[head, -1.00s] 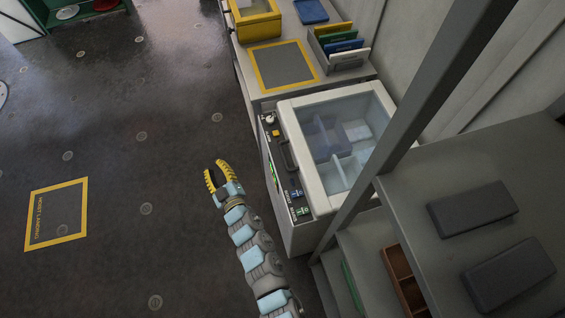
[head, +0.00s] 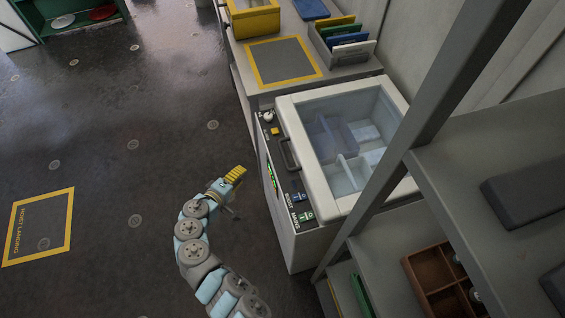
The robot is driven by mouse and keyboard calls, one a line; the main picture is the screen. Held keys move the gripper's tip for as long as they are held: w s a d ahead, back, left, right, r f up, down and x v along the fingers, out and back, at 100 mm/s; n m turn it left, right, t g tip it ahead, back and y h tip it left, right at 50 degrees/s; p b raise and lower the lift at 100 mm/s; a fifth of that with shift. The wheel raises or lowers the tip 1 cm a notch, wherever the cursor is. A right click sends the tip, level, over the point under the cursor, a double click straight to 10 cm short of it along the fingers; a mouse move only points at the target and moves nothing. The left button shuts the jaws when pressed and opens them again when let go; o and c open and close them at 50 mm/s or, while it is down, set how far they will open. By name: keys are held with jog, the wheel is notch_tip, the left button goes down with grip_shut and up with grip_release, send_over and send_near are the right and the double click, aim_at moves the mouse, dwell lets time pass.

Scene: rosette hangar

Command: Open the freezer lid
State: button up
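The freezer is a white chest with a lid (head: 318,196) that has a pale frame and a clear window. The lid lies shut, and bins and dividers show through the glass. A dark bar handle (head: 287,153) sits on the lid's left edge, above a black control strip with knobs and labels. My gripper (head: 238,172), with yellow fingers, is left of the freezer front and the handle, apart from both. It is seen from the side, so the gap between its fingers is hidden. Nothing shows in it.
A counter with a yellow-bordered mat (head: 283,62), a yellow box (head: 253,18) and a rack of coloured panels (head: 345,42) adjoins the freezer. A grey post (head: 440,90) and shelves with a brown divided tray (head: 437,277) stand at right.

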jog(key=s+d+r+m+g+h+b, duration=0.2)
jog(key=s+r+m+h+b, duration=0.15)
jog(key=r+h, duration=0.2)
send_near(284, 156)
jog(key=f+x, duration=0.1)
jog(key=x, duration=0.4)
jog(key=shift+b+x, duration=1)
jog(key=shift+x, duration=1.55)
jog(key=shift+r, duration=0.15)
jog(key=shift+a, duration=0.1)
grip_shut()
